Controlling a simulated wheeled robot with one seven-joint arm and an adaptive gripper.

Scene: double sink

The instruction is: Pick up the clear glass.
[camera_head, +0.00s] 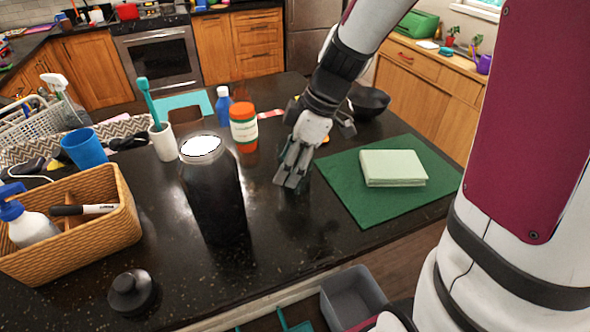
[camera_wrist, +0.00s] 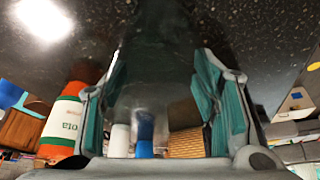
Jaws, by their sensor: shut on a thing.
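The clear glass (camera_wrist: 160,75) shows in the wrist view as a faint see-through shape between the two teal-padded fingers. My gripper (camera_wrist: 163,105) is shut on it, one finger on each side. In the head view my gripper (camera_head: 291,180) points down at the dark counter, left of the green mat. The glass is hard to make out there, mostly hidden by the fingers and dark background. I cannot tell whether it touches the counter.
A tall dark jar (camera_head: 213,195) stands left of my gripper. An orange-and-white container (camera_head: 244,128) and a blue bottle (camera_head: 223,105) stand behind. A green mat (camera_head: 340,195) with a pale block (camera_head: 392,167) lies right. A wicker caddy (camera_head: 85,235) is far left.

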